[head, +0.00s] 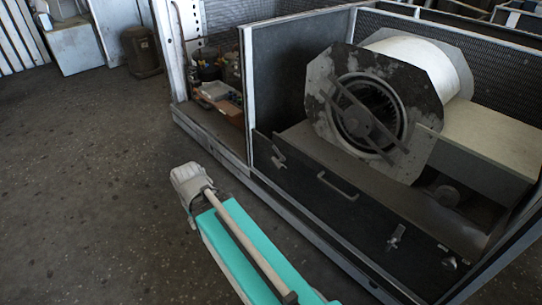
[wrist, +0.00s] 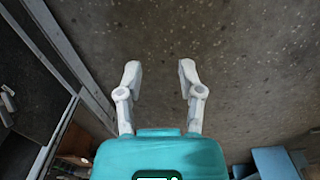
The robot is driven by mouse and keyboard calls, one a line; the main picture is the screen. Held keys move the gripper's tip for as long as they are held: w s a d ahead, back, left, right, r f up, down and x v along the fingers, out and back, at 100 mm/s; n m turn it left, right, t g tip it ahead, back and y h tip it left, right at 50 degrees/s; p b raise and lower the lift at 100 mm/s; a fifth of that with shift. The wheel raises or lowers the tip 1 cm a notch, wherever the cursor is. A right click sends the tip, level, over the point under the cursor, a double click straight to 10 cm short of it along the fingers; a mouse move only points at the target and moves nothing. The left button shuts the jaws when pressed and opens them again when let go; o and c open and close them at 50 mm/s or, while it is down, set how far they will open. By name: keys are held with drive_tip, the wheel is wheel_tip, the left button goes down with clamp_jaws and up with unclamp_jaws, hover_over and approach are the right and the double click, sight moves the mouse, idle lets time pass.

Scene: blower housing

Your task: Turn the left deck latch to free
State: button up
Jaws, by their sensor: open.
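The left deck latch (head: 278,160) is a small pale metal piece near the left end of the dark front deck panel (head: 315,203) in the head view. A similar right latch (head: 396,236) sits further along the same panel, with a bar handle (head: 337,186) between them. My gripper (wrist: 159,72) is open and empty in the wrist view, with its two white fingers over bare floor. It is apart from the latch. A pale fitting at the wrist view's left edge may be a latch; I cannot tell. My arm is in front of the housing in the head view.
The blower (head: 368,112) stands in the framed housing behind the panel. A pale frame rail (wrist: 62,55) runs along the wrist view's left side. A shelf with small items (head: 218,95) is left of the housing. Open floor (head: 90,170) lies to the left.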

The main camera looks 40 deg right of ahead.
drive_tip(key=shift+w, duration=0.25)
drive_tip(key=shift+a, duration=0.1)
drive_tip(key=w+d+m+t, duration=0.1)
drive_tip(key=w+d+m, duration=0.3)
drive_tip(key=d+m, duration=0.25)
drive_tip(key=w+d+r+m+y, duration=0.1)
drive_tip(key=w+d+m, duration=0.3)
drive_tip(key=d+m, duration=0.25)
drive_tip(key=w+d+m+t, duration=0.1)
drive_tip(key=w+d+m, duration=0.3)
drive_tip(key=d+m, duration=0.3)
drive_tip(key=w+d+r+m+t, duration=0.1)
drive_tip(key=d+m+t, duration=0.1)
drive_tip(key=d+m, duration=1.3)
drive_tip(key=d, duration=0.8)
drive_tip(key=shift+r+t+h+p, duration=0.15)
drive_tip(key=shift+t+h+p, duration=0.15)
drive_tip(key=shift+p, duration=0.1)
